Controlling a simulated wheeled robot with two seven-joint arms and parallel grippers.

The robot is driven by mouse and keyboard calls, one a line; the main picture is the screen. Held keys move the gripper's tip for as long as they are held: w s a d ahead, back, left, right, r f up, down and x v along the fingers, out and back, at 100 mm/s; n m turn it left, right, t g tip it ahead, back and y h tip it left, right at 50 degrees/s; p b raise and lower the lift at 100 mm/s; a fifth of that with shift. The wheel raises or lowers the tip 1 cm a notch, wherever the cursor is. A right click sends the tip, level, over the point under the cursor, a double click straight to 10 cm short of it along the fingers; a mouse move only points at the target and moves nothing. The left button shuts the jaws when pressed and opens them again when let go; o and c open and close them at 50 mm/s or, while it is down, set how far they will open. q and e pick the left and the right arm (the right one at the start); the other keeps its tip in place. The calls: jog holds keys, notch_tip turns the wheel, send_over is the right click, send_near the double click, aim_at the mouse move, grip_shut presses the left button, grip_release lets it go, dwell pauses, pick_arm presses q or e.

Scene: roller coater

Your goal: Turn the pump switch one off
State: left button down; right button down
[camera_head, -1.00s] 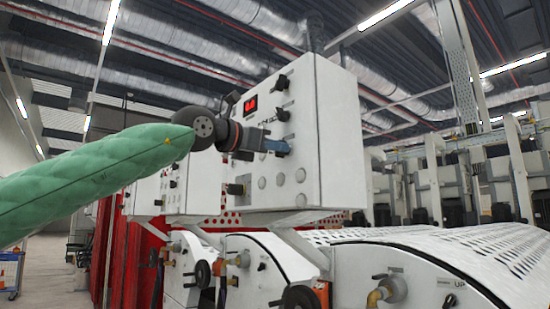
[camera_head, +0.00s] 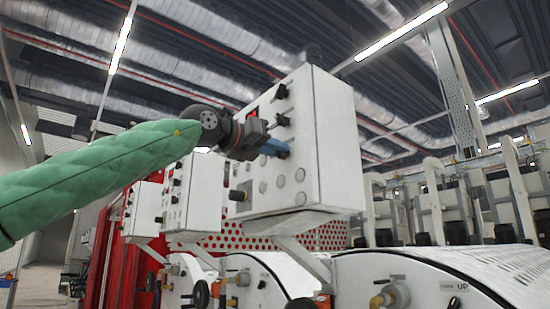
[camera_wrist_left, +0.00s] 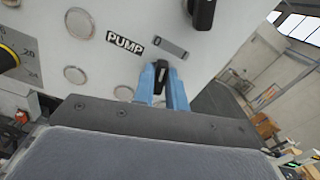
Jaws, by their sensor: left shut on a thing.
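The white control box (camera_head: 335,150) hangs above the machine, with black knobs and round buttons on its front. In the left wrist view a black rotary switch (camera_wrist_left: 160,72) sits beside the "PUMP" label (camera_wrist_left: 125,42) on the panel (camera_wrist_left: 95,85). The switch is partly hidden between the fingers. My right gripper is not in view.
More black knobs (camera_head: 281,92) sit above the gripper on the same panel. Other white control boxes (camera_head: 190,190) stand to the left. White curved machine covers (camera_head: 420,270) and a brass-coloured fitting (camera_head: 392,297) lie below.

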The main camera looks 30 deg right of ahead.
pick_arm(q)
jog(key=n+b, duration=0.3)
jog(key=shift+w, duration=0.1)
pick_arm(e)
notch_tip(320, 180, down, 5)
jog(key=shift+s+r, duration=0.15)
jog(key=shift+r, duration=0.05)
pick_arm(q)
jog(key=shift+n, duration=0.3)
jog(key=c, duration=1.4)
grip_release()
jog(key=shift+c, duration=0.2)
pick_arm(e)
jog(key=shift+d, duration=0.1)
pick_arm(q)
jog(key=a+b, duration=0.1)
jog(key=a, duration=0.7)
jog(key=shift+s, duration=0.25)
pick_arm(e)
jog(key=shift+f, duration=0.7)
pick_arm(q)
jog(key=shift+d, duration=0.1)
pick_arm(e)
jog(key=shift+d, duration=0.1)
